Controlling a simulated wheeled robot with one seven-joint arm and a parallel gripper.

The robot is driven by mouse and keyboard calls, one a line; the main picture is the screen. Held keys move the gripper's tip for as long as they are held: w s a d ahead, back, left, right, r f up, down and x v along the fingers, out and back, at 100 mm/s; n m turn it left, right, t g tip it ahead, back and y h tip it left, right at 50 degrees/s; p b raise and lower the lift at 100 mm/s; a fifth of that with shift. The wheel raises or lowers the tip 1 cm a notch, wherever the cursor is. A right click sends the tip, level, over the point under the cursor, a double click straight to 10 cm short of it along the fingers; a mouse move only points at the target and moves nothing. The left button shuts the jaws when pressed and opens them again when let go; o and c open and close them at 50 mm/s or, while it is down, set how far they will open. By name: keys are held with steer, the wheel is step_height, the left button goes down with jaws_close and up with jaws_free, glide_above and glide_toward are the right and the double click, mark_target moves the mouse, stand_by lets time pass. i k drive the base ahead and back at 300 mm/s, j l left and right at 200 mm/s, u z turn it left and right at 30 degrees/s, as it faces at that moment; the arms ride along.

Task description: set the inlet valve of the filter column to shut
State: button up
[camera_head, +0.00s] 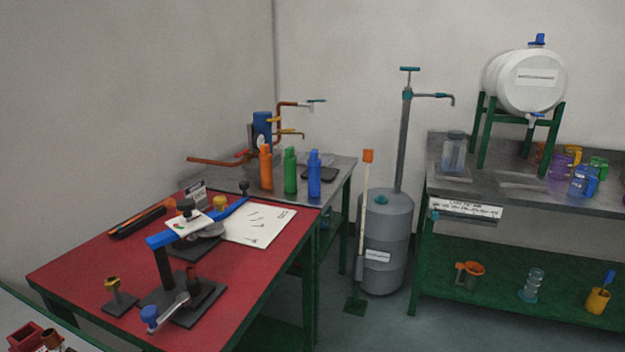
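What looks like the filter column is a blue upright cylinder (262,128) at the back of the grey bench, near the wall corner. Copper-coloured pipes (222,160) run from it to the left and up to the right. Small handles sit on the piping: a teal one (316,101) at the top right, a yellow one (290,132) below it, and a red one (241,153) low on the left. I cannot tell which is the inlet valve, nor its setting. Bottles partly block the column's base. My gripper is not in view.
Orange (266,168), green (290,171) and blue (314,175) bottles stand in front of the column. A red-topped table (100,262) with tools is nearer. Some floor (385,325) is clear.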

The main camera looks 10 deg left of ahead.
mark_target(245, 150)
steer(key=i+l+u, duration=0.1)
steer(key=i+u, duration=0.2)
steer(key=i, duration=0.2)
steer(key=i+l+u, duration=0.35)
steer(key=i, duration=0.2)
steer(key=i+l+u, duration=0.3)
steer(key=i, duration=0.2)
steer(key=i+l+u, duration=0.15)
steer(key=i+l, duration=0.2)
steer(key=i+l+u, duration=0.15)
steer(key=i+l, duration=0.2)
steer(key=l, duration=0.15)
